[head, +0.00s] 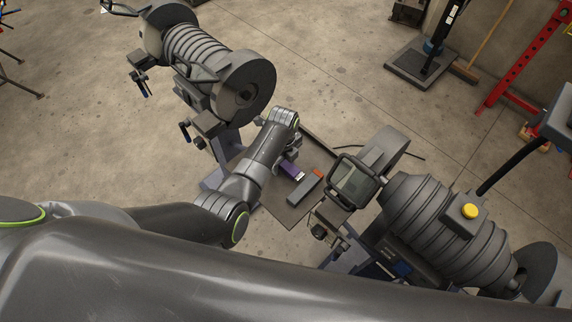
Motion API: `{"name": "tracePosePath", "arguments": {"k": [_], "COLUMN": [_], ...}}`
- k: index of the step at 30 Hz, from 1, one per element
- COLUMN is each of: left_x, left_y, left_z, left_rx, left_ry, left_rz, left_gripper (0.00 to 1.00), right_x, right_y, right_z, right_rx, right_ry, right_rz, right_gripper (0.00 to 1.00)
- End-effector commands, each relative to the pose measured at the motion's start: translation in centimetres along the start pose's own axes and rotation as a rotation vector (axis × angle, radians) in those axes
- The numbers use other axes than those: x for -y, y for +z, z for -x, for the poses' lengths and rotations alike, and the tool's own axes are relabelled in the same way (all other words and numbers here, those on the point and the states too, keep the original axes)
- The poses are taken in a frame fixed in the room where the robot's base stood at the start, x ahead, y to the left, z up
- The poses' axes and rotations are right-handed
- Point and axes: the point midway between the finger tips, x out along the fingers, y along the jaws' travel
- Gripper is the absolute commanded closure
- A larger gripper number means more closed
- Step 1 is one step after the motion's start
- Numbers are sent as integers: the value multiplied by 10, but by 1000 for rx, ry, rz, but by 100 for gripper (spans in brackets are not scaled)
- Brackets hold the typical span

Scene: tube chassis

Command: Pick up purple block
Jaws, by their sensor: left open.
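The purple block (290,169) lies on the dark tray-like surface (283,207) between the two machines, with a pale patch at its lower right end. Its upper left part is close to my left wrist and may be partly hidden by it. My left gripper (291,153) is open and points down just above or beside the purple block; the wrist covers much of the fingers. I cannot tell whether the fingers touch the block. My right gripper does not show.
A grinder-like machine (240,88) stands at upper left, and another with a ribbed body (430,215) stands close on the right. Concrete floor surrounds them.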

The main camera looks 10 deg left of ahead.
Motion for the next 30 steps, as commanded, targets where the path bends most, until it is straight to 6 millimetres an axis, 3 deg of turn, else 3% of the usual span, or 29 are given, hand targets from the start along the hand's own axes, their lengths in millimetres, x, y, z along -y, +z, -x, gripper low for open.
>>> {"name": "tracePosePath", "arguments": {"k": [6, 18, 25, 30], "left_x": [0, 1, 1, 2], "left_y": [0, 0, 0, 0], "left_z": [0, 1, 3, 18], "left_rx": [0, 0, 1, 1], "left_ry": [0, -1, -2, -5], "left_rz": [0, 0, 0, 0], "left_gripper": [45, 96, 96, 96], "right_x": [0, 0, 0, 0], "right_y": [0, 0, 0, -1], "right_z": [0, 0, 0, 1], "right_rx": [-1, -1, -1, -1], "right_ry": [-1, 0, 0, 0], "right_rz": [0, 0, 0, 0], "right_gripper": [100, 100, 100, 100]}}
